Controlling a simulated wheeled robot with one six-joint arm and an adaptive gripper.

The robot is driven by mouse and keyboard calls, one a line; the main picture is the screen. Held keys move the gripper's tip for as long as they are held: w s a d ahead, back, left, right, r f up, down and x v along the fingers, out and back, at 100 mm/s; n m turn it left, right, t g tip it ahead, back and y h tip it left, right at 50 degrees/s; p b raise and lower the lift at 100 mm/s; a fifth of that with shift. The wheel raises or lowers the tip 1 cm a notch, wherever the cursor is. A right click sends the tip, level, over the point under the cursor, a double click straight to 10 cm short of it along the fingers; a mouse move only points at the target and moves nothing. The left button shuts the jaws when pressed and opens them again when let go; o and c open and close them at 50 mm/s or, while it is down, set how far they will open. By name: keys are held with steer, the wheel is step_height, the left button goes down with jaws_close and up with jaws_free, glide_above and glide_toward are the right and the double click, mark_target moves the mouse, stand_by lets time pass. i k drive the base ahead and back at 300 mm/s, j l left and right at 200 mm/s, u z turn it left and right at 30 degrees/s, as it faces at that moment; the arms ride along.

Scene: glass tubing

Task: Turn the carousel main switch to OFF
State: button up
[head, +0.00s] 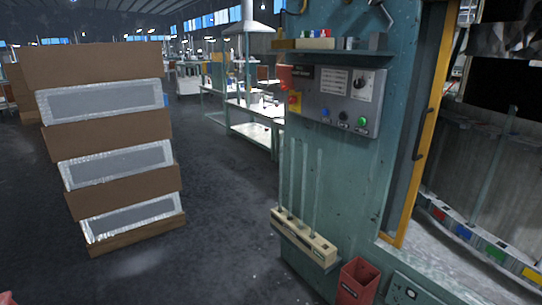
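A grey control panel (333,98) is fixed to the green machine column in the head view. At its upper right is a black rotary knob (359,81) on a white plate. At its left edge is a small red-and-yellow switch or button (294,98). The lettering is too small to read, so I cannot tell which control is the carousel main switch or how it is set. Blue (325,113), black (343,117) and green (362,121) buttons line the panel's lower edge. My gripper is not in view.
A shelf (330,53) with small items juts out above the panel. A rack (304,235) holding upright glass tubes sticks out below, near a red bin (356,281). Stacked cardboard trays (110,135) stand at left. The floor (225,185) between is clear.

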mark_target(291, 99)
steer(key=i+j, duration=0.5)
steer(key=i, duration=0.2)
steer(key=i+j, duration=0.45)
steer(key=i, duration=0.3)
steer(key=i+j+z, duration=0.1)
steer(key=i+j, duration=0.4)
steer(key=i, duration=0.2)
steer(key=i+j, duration=0.55)
steer(key=i, duration=0.2)
